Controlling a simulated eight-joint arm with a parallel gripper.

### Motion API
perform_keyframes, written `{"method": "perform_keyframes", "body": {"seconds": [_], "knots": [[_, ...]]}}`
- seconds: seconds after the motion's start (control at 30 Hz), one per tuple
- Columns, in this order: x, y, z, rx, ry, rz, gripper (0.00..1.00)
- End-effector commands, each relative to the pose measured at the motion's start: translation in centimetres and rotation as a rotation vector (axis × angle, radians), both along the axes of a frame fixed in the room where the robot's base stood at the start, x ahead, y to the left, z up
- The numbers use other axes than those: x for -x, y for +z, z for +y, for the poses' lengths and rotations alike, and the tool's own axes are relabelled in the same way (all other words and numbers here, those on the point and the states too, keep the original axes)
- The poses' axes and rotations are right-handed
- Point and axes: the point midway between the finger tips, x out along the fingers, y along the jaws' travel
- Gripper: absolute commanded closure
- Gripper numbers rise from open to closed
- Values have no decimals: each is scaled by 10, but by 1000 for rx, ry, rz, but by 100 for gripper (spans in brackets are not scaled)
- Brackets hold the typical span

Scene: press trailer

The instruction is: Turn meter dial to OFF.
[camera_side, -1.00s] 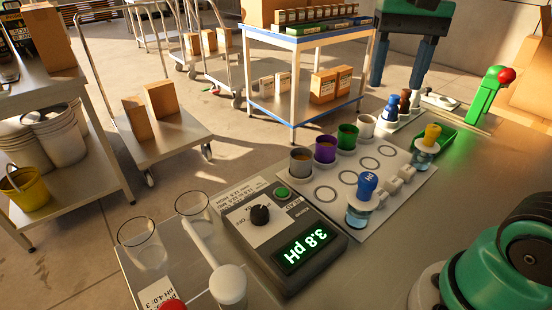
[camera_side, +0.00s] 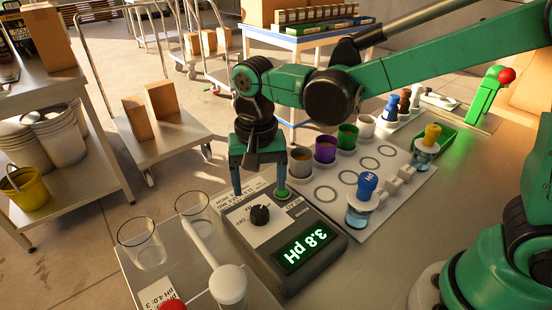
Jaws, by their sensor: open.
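The meter (camera_side: 272,262) is a dark grey box on the table with a lit green display (camera_side: 303,249) reading 3.8 pH. Its black dial (camera_side: 260,215) sits on a pale panel with small lettering; I cannot tell which mark the dial points at. My gripper (camera_side: 260,192) hangs pointing down over the far edge of the meter, with its two fingers apart and nothing between them. It is a little behind and above the dial. The right finger overlaps the green button on the meter in this view, and I cannot tell whether it touches.
Two empty glass beakers (camera_side: 140,243) and a white probe arm (camera_side: 205,250) stand left of the meter. A white mat (camera_side: 385,205) with coloured cups and a blue-capped bottle (camera_side: 362,205) lies to the right. Carts and shelves stand behind on the floor.

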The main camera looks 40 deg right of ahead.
Motion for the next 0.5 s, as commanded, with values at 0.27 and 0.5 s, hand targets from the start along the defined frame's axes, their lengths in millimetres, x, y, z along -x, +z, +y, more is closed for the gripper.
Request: {"method": "perform_keyframes", "body": {"seconds": [0.27,0.5], "knots": [[0,-32,4,0,5,0,25],[0,-57,3,0,5,0,25]]}}
